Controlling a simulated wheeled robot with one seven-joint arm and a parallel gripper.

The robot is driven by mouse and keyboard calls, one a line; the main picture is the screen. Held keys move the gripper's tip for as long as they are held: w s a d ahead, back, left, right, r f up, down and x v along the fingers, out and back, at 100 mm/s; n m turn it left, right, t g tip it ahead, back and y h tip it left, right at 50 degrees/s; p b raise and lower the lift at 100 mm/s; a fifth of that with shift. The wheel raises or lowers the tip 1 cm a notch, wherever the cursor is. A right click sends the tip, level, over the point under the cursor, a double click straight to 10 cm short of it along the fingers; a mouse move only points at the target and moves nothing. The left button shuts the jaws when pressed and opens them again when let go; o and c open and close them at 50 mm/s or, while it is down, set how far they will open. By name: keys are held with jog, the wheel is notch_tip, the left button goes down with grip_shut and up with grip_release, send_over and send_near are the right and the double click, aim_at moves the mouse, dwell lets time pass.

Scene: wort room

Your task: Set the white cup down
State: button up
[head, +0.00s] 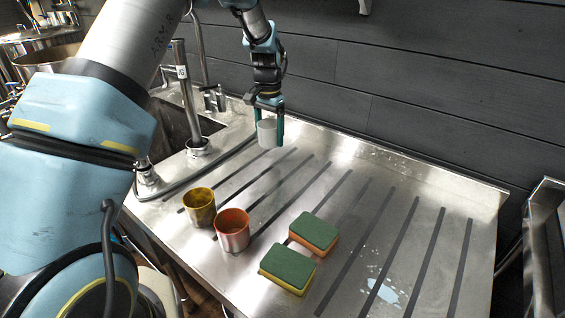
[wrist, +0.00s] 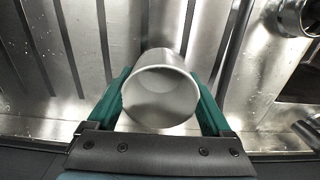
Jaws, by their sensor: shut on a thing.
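The white cup (head: 267,133) is upright between the fingers of my gripper (head: 268,112) in the head view, over the far left part of the steel drainboard (head: 340,200). In the wrist view my gripper (wrist: 160,108) has a green finger on each side of the white cup (wrist: 160,95), shut on it, and I look into its open top. The cup's base is hidden in the wrist view. I cannot tell whether it touches the drainboard or hangs just above it.
A yellow cup (head: 199,207) and an orange cup (head: 232,230) stand near the front left edge. Two green-topped sponges, one orange (head: 314,233) and one yellow (head: 287,269), lie beside them. A sink (head: 180,125) and tap lie left. The right drainboard is clear except for a wet patch (head: 382,288).

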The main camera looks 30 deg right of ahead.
aim_at(270, 159)
jog(key=shift+f+p, duration=0.7)
jog(key=shift+f, duration=2.1)
jog(key=shift+f, duration=0.15)
jog(key=o, duration=1.1)
jog(key=shift+o, duration=0.2)
notch_tip(270, 159, up, 12)
jog(key=b, duration=0.4)
jog(key=shift+r, duration=0.2)
